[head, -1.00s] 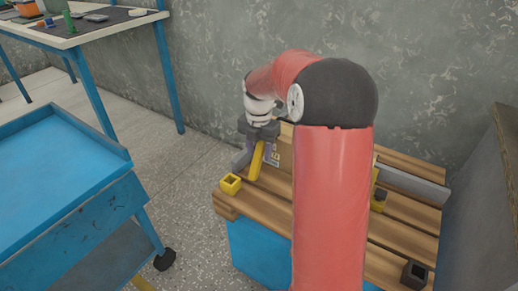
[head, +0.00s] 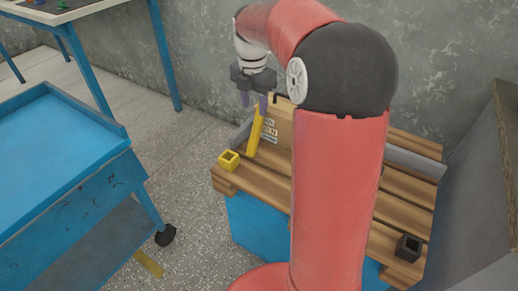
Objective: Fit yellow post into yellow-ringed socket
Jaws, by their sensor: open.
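A dark square socket (head: 408,247) is at the bench's right front. A grey rail (head: 413,162) runs along the back. A blue cart (head: 60,150) stands left.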

